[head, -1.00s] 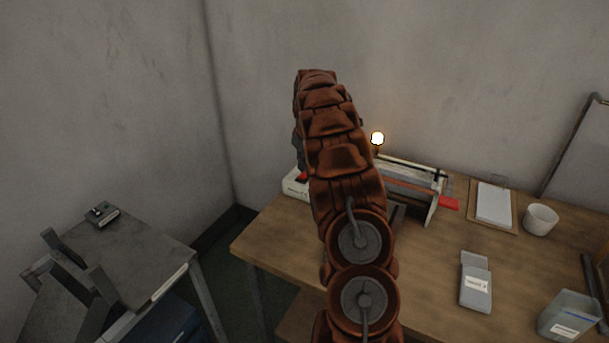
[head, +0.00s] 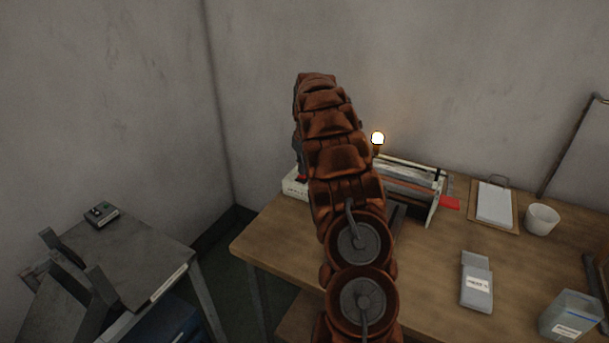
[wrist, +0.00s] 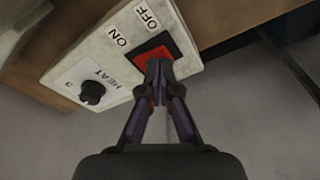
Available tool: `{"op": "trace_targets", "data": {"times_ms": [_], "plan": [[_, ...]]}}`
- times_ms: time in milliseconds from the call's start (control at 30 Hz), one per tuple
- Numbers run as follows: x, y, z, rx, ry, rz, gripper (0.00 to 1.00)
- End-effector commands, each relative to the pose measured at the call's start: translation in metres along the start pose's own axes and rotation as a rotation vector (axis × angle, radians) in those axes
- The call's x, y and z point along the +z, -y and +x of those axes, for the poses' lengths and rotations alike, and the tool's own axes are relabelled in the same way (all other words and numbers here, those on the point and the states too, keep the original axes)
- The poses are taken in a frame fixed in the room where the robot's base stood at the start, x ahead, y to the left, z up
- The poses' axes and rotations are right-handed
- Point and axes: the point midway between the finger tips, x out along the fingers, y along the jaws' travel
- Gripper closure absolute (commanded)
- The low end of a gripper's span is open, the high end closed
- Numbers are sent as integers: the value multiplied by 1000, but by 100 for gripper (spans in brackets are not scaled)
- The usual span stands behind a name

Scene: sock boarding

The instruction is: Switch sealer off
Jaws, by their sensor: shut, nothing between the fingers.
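The sealer (head: 405,190) stands on the wooden table in the head view, partly hidden behind my arm. A lit round lamp (head: 378,138) shows at its back. In the wrist view its white control panel (wrist: 75,62) carries a red rocker switch (wrist: 154,52) in a black frame, with OFF and ON labels beside it. A black HEAT knob (wrist: 92,92) is on the same panel. My gripper (wrist: 159,68) is shut and empty, its fingertips over the lower edge of the switch. I cannot tell whether they touch it. In the head view my arm hides the gripper.
A clipboard (head: 510,217), a white cup (head: 541,219), a labelled grey packet (head: 477,284) and a bluish container (head: 570,316) are on the table's right side. A grey side table (head: 140,250) stands at left, apart from the wooden table (head: 430,260). Walls are close behind.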

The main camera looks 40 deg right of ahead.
Motion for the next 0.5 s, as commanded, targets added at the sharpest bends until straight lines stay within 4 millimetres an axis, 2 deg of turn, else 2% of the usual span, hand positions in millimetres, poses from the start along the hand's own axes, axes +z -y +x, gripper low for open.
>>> {"op": "trace_targets", "data": {"times_ms": [500], "plan": [[1, 0, 6, 0, 0, 0, 100]]}}
